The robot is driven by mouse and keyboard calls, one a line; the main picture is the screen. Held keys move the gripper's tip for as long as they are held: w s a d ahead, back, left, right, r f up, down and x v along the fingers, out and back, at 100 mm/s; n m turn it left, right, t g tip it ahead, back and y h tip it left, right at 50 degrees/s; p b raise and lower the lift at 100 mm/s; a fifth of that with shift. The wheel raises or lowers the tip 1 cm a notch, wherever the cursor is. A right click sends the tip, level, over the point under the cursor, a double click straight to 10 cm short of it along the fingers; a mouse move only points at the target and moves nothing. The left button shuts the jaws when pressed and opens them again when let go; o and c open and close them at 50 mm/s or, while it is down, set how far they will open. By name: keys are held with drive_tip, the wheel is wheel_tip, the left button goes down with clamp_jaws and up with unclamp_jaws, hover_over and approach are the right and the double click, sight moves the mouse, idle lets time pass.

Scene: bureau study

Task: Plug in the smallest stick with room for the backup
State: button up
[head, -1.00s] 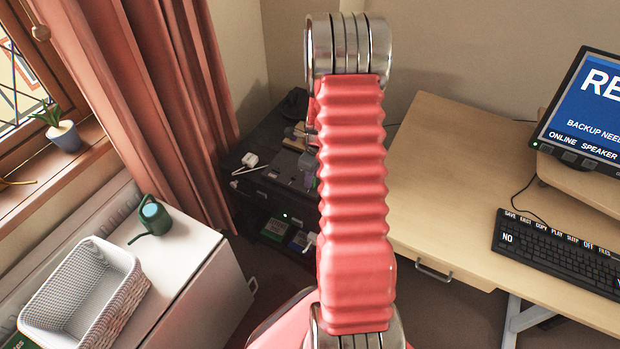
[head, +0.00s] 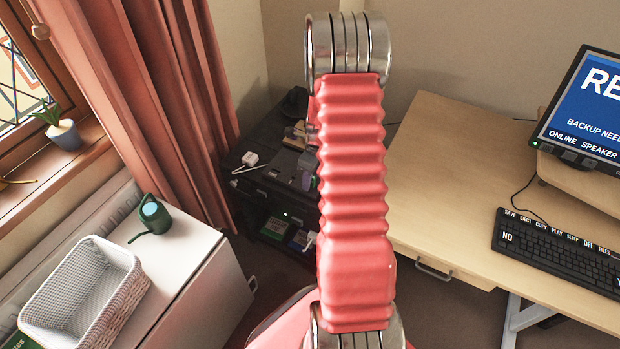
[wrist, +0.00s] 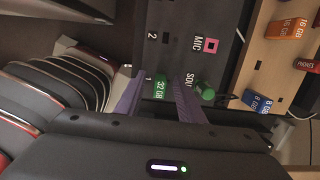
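In the wrist view a green stick marked 32 GB (wrist: 160,88) stands at the slot labelled 1 on a dark panel (wrist: 222,62); it looks seated there. My gripper (wrist: 159,92) has its purple fingers on either side of this stick, with narrow gaps visible, so it looks open. The slot labelled 2 (wrist: 165,41) is empty. An orange 16 GB stick (wrist: 288,27) and a blue 8 GB stick (wrist: 258,101) are on a wooden strip at the right. In the head view my arm hides the gripper. The monitor (head: 592,95) shows "BACKUP NEED", cut off.
A green plug (wrist: 207,93) sits near the SOUND label, beside my right finger. A pink-framed MIC socket (wrist: 211,45) and a red PHONES piece (wrist: 306,66) are nearby. The dark cabinet (head: 255,185) stands between curtain (head: 150,90) and desk (head: 440,170).

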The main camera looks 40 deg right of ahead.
wheel_tip(320, 180, up, 14)
drive_tip(key=s, duration=0.1)
drive_tip(key=shift+s+d+f, duration=0.15)
drive_tip(key=shift+s+d, duration=0.1)
drive_tip(key=shift+s, duration=0.05)
idle(0.4)
idle(0.6)
drive_tip(key=s+a+r+n+t, duration=0.1)
drive_tip(key=s+a+r+n, duration=0.4)
drive_tip(key=a+n, duration=0.5)
drive_tip(key=s+a+r+n+t, duration=0.1)
drive_tip(key=s+a+r+n, duration=0.4)
drive_tip(key=a+r+n, duration=0.4)
drive_tip(key=s+a+r+n+t, duration=0.2)
drive_tip(key=s+a+r+n, duration=0.3)
drive_tip(key=a+n, duration=0.8)
wheel_tip(320, 180, up, 2)
drive_tip(key=shift+a+r, duration=0.2)
drive_tip(key=shift+r, duration=0.05)
